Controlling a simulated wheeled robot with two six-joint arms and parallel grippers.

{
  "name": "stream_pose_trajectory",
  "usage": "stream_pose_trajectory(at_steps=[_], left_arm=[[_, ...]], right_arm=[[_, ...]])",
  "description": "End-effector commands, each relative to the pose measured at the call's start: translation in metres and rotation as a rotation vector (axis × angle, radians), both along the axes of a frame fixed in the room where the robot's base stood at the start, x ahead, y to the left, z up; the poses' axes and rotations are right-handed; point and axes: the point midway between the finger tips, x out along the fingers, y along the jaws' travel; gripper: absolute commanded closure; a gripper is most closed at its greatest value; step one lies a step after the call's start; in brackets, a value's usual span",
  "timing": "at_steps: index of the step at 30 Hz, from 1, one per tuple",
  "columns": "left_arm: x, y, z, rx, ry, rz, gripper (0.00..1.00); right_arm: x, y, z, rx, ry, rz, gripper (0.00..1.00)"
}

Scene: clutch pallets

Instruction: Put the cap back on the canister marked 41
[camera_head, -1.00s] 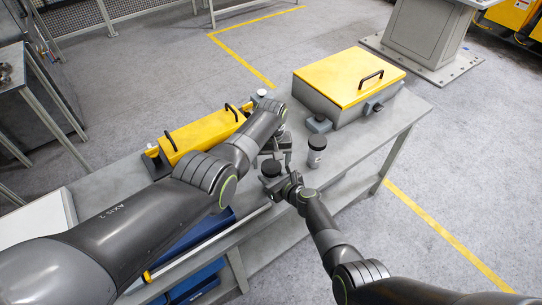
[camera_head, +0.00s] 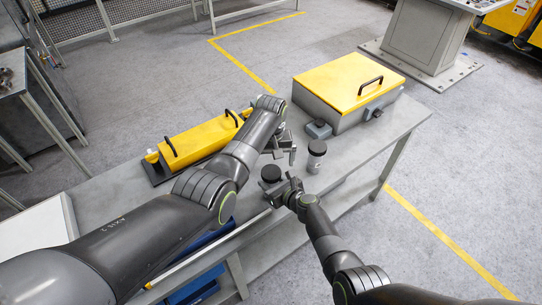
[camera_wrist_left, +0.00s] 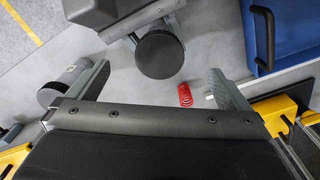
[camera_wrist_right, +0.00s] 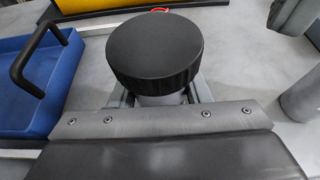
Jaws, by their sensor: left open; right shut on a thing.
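A black ribbed cap (camera_wrist_right: 155,50) sits on top of a grey canister (camera_wrist_right: 162,99), with no gap that I can see. My right gripper (camera_wrist_right: 160,95) is shut around that canister below the cap. In the head view the cap (camera_head: 271,173) hides most of the canister. My left gripper (camera_head: 281,152) is open and empty, just behind the cap; the left wrist view shows the cap (camera_wrist_left: 160,54) beyond its spread fingers. A second canister (camera_head: 315,161), black-capped and labelled, stands upright to the right. I cannot read either marking.
A grey box with a yellow lid (camera_head: 347,80) stands at the table's back right, beside a small grey block (camera_head: 319,129). A long yellow case (camera_head: 197,140) lies at the left. A blue tray (camera_wrist_right: 30,110) and a small red item (camera_wrist_left: 184,95) are close by.

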Motion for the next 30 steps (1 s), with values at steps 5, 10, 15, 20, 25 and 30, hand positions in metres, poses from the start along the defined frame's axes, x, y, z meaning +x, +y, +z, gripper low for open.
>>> stream_pose_trajectory(at_steps=[5, 10, 15, 20, 25, 30], left_arm=[[0.001, 0.0, 0.013, -0.001, -0.002, 0.0, 0.0], [0.001, -0.001, 0.042, -0.002, -0.005, 0.0, 0.0], [0.001, 0.0, 0.079, -0.001, -0.005, 0.0, 0.0], [0.001, 0.0, 0.105, -0.001, -0.002, 0.0, 0.0], [0.001, 0.0, 0.117, -0.001, 0.0, 0.0, 0.0], [0.001, 0.0, 0.119, 0.0, 0.0, 0.0, 0.0]], right_arm=[[0.0, 0.0, 0.001, 0.001, -0.001, 0.0, 1.0], [0.0, 0.0, 0.001, 0.001, -0.001, 0.0, 1.0], [0.0, 0.0, 0.001, 0.001, -0.001, 0.0, 1.0], [0.0, 0.0, 0.001, 0.001, -0.001, 0.0, 1.0], [0.0, 0.0, 0.0, 0.001, -0.001, 0.0, 1.0], [0.0, 0.0, 0.001, 0.001, -0.001, 0.0, 1.0]])
